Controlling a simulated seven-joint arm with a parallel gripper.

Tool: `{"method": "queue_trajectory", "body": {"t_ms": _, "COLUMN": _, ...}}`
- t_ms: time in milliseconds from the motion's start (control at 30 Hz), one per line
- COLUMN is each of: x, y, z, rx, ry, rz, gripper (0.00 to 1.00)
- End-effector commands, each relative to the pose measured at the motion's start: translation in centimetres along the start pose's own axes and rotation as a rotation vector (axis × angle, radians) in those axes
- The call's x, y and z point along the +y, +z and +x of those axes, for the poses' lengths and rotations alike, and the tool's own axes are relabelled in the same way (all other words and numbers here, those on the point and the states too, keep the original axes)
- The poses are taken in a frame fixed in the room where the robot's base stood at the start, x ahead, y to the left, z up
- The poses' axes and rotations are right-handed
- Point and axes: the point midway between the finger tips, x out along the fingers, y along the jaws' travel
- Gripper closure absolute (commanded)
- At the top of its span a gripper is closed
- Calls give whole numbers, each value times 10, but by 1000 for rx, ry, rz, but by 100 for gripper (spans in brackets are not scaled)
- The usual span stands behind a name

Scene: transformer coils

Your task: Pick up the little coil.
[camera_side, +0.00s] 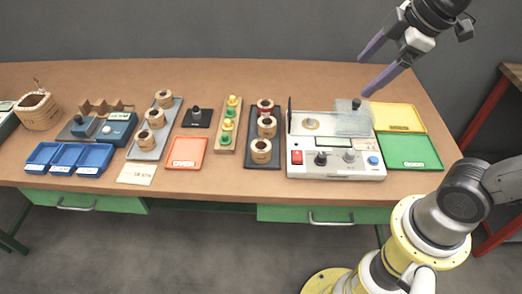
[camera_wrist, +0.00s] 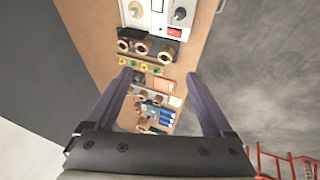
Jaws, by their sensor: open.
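Several tan wound coils stand on the table. Three stand in a row on a dark tray (camera_side: 249,138): a front coil (camera_side: 261,151), a middle coil (camera_side: 267,127) and a back coil (camera_side: 265,106) with red on it. Three more, such as the front-most coil (camera_side: 145,138), stand on a grey tray (camera_side: 172,122). I cannot tell which is the little coil. In the wrist view, the dark-tray coils, such as the right-hand one (camera_wrist: 165,53), lie beyond the fingertips. My gripper (camera_side: 365,77) is open and empty, high above the tester's back right; its fingers also show in the wrist view (camera_wrist: 159,73).
A white tester (camera_side: 335,172) with knobs, a clear plate and an upright dark panel stands right of the dark tray. Yellow (camera_side: 398,117) and green (camera_side: 412,151) trays lie right of it. A rack of coloured pegs (camera_side: 227,125), an orange tray (camera_side: 187,152) and blue bins (camera_side: 70,158) lie left.

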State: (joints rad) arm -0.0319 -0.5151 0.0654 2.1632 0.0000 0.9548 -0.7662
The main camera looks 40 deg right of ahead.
Motion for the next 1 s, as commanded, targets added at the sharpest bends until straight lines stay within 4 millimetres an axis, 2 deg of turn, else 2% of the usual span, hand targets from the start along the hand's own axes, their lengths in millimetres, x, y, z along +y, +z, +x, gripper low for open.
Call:
{"method": "queue_trajectory", "body": {"t_ms": 100, "x": 23, "y": -35, "z": 22, "rx": -31, "ry": -54, "rz": -204, "gripper": 14}}
{"method": "queue_trajectory", "body": {"t_ms": 233, "x": 40, "y": -71, "z": 56, "rx": -60, "ry": -122, "rz": -406, "gripper": 14}}
{"method": "queue_trajectory", "body": {"t_ms": 367, "x": 49, "y": -101, "z": 101, "rx": -85, "ry": -198, "rz": -571, "gripper": 14}}
{"method": "queue_trajectory", "body": {"t_ms": 500, "x": 47, "y": -125, "z": 157, "rx": -116, "ry": -286, "rz": -693, "gripper": 14}}
{"method": "queue_trajectory", "body": {"t_ms": 600, "x": 38, "y": -134, "z": 194, "rx": -142, "ry": -344, "rz": -725, "gripper": 14}}
{"method": "queue_trajectory", "body": {"t_ms": 700, "x": 27, "y": -135, "z": 223, "rx": -168, "ry": -390, "rz": -738, "gripper": 14}}
{"method": "queue_trajectory", "body": {"t_ms": 800, "x": 16, "y": -131, "z": 240, "rx": -190, "ry": -428, "rz": -748, "gripper": 14}}
{"method": "queue_trajectory", "body": {"t_ms": 1000, "x": 5, "y": -124, "z": 259, "rx": -201, "ry": -448, "rz": -754, "gripper": 14}}
